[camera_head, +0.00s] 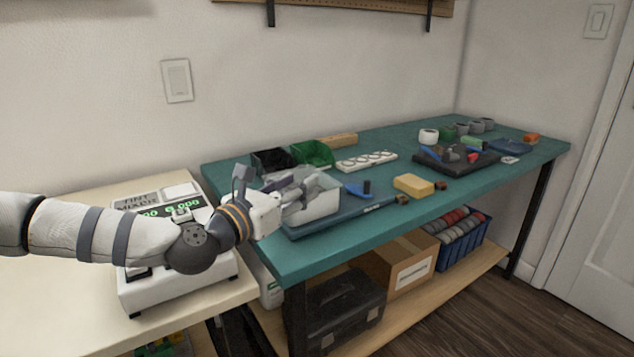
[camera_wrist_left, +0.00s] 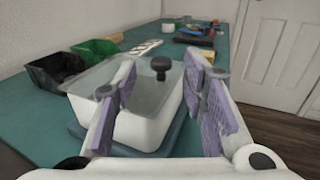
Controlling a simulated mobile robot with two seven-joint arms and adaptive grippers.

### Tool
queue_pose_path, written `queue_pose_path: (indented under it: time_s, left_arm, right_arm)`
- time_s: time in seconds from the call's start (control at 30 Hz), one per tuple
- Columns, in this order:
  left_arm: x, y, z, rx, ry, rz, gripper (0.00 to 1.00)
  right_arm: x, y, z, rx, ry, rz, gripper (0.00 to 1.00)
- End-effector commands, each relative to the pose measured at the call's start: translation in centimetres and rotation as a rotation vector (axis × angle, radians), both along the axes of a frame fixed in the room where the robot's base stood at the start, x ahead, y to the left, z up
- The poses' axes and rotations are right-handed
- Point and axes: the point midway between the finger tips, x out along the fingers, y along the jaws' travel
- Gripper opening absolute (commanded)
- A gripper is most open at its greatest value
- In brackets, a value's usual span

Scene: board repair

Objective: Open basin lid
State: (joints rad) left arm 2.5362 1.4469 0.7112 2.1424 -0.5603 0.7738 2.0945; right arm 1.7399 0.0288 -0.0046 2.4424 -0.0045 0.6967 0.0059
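The white basin (camera_head: 322,205) stands on a dark blue-grey base (camera_head: 345,214) at the near left end of the green bench. It also shows in the left wrist view (camera_wrist_left: 145,128). A black round knob (camera_wrist_left: 161,66) stands over the basin's top; the pale, see-through surface around it looks like the lid (camera_wrist_left: 146,90), which appears to lie on the basin. My left gripper (camera_head: 305,192) is at the basin's near left side. In the left wrist view its purple-padded fingers (camera_wrist_left: 160,82) are wide apart, with the knob seen between them, beyond the tips. My right gripper is not in view.
A black bin (camera_head: 272,161) and a green bin (camera_head: 313,154) stand behind the basin. A white strip with round wells (camera_head: 367,161), a yellow sponge-like block (camera_head: 413,185) and a blue tool (camera_head: 357,192) lie to the right.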

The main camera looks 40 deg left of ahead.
Motion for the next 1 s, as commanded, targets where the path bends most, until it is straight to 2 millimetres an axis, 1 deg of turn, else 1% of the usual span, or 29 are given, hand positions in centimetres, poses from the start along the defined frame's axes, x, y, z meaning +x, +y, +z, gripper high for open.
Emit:
queue_pose_path:
  time_s: [0.03, 0.1, 0.23, 0.37, 0.57, 0.6, 0.67, 0.7, 0.73, 0.77, 1.0]
  left_arm:
    - [1.2, -0.1, -0.2, 0.005, 0.002, -0.003, 0.39]
    - [2.7, -0.1, -0.2, 0.004, 0.002, -0.002, 0.39]
    - [4.6, 0.0, -0.1, 0.002, 0.003, -0.001, 0.39]
    - [5.3, -0.1, -0.1, 0.001, 0.002, -0.001, 0.39]
    - [5.3, -0.1, -0.1, 0.000, 0.002, -0.001, 0.39]
    - [5.3, -0.1, -0.1, 0.000, 0.002, -0.001, 0.34]
    - [5.3, -0.1, -0.1, 0.000, 0.002, -0.001, 0.20]
    - [5.3, -0.1, -0.1, 0.000, 0.002, -0.001, 0.11]
    - [5.3, 0.0, -0.1, 0.000, 0.002, -0.001, 0.05]
    - [5.3, 0.0, -0.1, 0.000, 0.002, -0.001, 0.00]
    - [5.3, 0.0, 0.0, -0.002, 0.004, -0.001, 0.00]
  right_arm:
    - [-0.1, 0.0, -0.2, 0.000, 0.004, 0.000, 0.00]
    - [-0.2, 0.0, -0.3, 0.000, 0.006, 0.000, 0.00]
    - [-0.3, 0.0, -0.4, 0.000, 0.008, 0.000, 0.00]
    - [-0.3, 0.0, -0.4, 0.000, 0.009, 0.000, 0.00]
    - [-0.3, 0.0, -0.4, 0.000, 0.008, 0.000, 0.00]
    - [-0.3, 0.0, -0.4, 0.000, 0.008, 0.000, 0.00]
    - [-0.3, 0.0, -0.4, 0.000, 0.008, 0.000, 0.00]
    - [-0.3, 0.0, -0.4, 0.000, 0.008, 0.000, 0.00]
    - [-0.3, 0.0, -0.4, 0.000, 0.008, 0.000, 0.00]
    - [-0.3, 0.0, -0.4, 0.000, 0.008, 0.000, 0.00]
    - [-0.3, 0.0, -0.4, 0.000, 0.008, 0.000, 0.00]
